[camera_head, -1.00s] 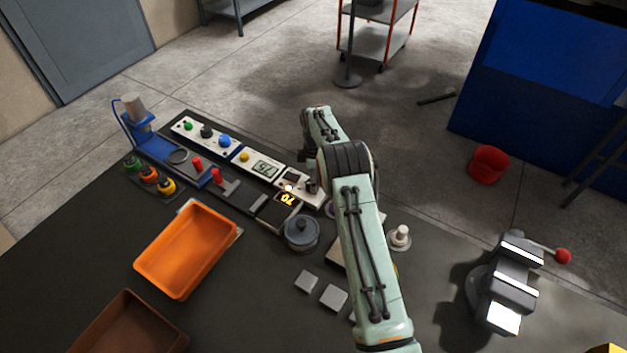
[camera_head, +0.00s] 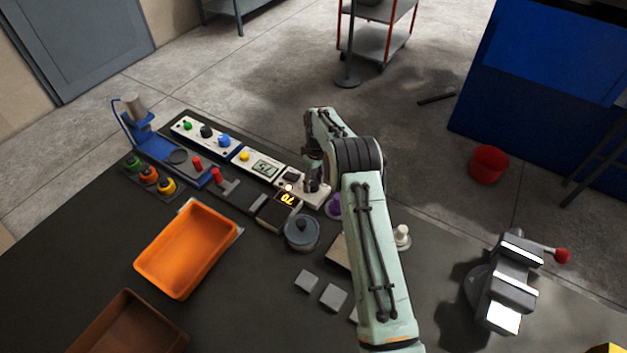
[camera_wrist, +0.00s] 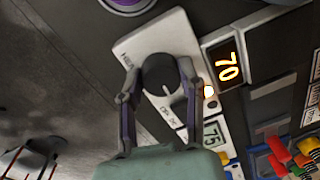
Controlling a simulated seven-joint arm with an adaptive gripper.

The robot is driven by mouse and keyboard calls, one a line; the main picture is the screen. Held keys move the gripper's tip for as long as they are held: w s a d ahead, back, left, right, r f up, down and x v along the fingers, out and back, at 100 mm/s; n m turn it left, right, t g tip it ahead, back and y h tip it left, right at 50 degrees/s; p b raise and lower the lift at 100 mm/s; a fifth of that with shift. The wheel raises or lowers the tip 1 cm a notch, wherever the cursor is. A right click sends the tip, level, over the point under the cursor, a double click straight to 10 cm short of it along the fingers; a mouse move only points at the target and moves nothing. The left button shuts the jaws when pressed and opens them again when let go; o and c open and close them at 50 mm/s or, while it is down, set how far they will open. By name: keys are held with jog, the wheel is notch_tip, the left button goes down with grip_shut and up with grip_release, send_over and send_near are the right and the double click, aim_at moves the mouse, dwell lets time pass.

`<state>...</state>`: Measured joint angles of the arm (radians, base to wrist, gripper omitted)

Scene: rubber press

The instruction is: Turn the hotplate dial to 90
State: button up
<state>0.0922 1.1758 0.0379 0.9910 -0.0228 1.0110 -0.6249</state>
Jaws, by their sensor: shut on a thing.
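The hotplate dial (camera_wrist: 161,76) is a round black knob with a white pointer mark on a white panel (camera_wrist: 150,39). My gripper (camera_wrist: 159,86) has its two fingers on either side of the dial and is shut on it. In the head view my gripper (camera_head: 314,186) is over the right end of the white panel row, and my arm partly hides the dial. The hotplate display (camera_wrist: 226,64) beside the panel glows orange and reads 70. It also reads 70 in the head view (camera_head: 287,198).
Another panel has a grey display (camera_head: 264,167) reading 75. A lidded dark pot (camera_head: 301,233) and an orange tray (camera_head: 189,212) stand in front. A purple-topped thing (camera_head: 333,206) is close to the right of my gripper. A vise (camera_head: 505,284) stands at far right.

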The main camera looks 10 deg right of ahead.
jog(key=m, duration=0.3)
jog(key=shift+f+m, duration=0.1)
jog(key=shift+m, duration=0.3)
jog(key=m, duration=0.3)
jog(key=shift+m, duration=0.3)
jog(key=m, duration=0.3)
jog(key=shift+s+a+m+t, duration=0.1)
jog(key=shift+m+t, duration=0.2)
jog(key=shift+m, duration=1.9)
jog(key=o, duration=1.2)
jog(key=shift+c, duration=0.2)
